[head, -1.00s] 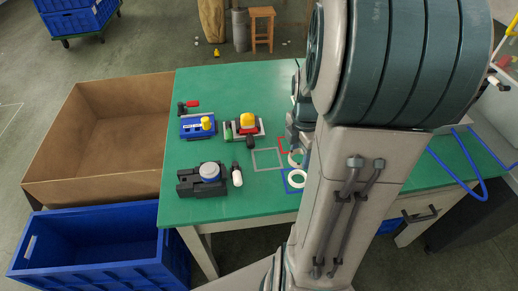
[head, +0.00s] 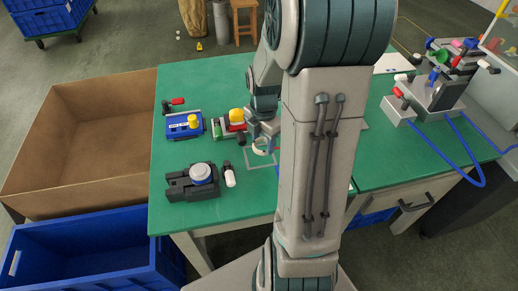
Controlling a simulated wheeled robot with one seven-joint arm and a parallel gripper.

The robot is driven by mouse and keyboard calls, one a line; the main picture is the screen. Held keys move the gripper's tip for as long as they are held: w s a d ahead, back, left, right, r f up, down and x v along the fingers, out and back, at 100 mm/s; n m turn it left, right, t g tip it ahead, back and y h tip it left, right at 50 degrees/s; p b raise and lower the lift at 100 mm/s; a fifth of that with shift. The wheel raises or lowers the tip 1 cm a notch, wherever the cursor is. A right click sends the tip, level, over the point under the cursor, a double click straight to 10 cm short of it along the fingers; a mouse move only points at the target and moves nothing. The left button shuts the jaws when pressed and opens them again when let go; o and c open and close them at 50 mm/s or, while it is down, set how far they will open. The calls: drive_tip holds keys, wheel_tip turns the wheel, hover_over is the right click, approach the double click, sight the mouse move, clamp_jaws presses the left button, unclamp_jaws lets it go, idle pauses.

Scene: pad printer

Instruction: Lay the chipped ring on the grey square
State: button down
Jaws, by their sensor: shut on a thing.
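My gripper (head: 262,136) is shut on a white ring (head: 263,149) with a gap in its outline, the chipped ring. Part of the grey square outline (head: 250,164) shows on the green table, left of my arm. The ring appears over the back part of this square in the head view. I cannot tell how high it is above the table. My arm hides the right side of the square and the table beyond it.
A black fixture with a round white top (head: 200,175) and a small white bottle (head: 229,175) stand left of the square. A pad printer (head: 445,75) stands at right.

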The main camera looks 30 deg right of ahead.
sight(259, 156)
drive_tip(key=shift+w+a+f, duration=0.3)
drive_tip(key=shift+w+f, duration=0.1)
drive_tip(key=shift+w, duration=0.2)
drive_tip(key=shift+f, duration=1.95)
drive_tip(key=shift+f+b, duration=0.15)
drive_tip(key=shift+b, duration=0.2)
drive_tip(key=c, duration=0.9)
unclamp_jaws()
drive_tip(key=shift+c, duration=0.2)
